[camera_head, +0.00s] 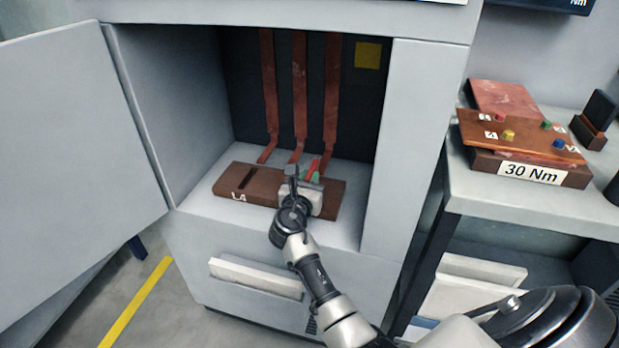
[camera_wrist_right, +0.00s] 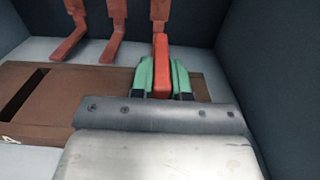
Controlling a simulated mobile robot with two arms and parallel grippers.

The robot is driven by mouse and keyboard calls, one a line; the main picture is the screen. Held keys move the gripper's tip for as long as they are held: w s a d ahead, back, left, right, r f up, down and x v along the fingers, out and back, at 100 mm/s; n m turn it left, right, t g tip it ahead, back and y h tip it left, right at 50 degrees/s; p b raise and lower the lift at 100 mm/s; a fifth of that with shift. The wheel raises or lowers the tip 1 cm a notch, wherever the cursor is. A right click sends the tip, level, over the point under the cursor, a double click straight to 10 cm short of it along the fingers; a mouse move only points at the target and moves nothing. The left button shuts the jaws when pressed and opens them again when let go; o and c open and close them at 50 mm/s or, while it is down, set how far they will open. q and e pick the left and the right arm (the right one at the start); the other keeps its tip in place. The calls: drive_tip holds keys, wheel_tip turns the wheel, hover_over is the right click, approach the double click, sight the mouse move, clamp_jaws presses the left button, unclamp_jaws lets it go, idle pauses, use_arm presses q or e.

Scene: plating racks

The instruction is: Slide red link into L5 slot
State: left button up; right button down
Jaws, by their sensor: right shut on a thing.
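My right gripper (camera_head: 311,171) reaches into the open cabinet, over the right part of a brown slotted block (camera_head: 261,183). Its green fingers (camera_wrist_right: 164,78) are shut on a red link (camera_wrist_right: 162,62), which stands upright between them in the right wrist view. The link's lower end is hidden by the gripper, so I cannot tell whether it is in a slot. The block carries the label "L4" (camera_head: 239,197) at its left and a dark empty slot (camera_head: 236,182) above it. No L5 label shows; that part of the block is covered by my gripper. My left gripper is not in view.
Several copper bars (camera_head: 299,95) hang down at the cabinet's back, just behind the block. The cabinet door (camera_head: 78,130) stands open at left, and the right wall (camera_head: 408,140) is close to my arm. A bench (camera_head: 535,205) at right holds a "30 Nm" rack (camera_head: 531,173).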

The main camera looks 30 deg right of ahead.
drive_tip(key=c, duration=1)
unclamp_jaws()
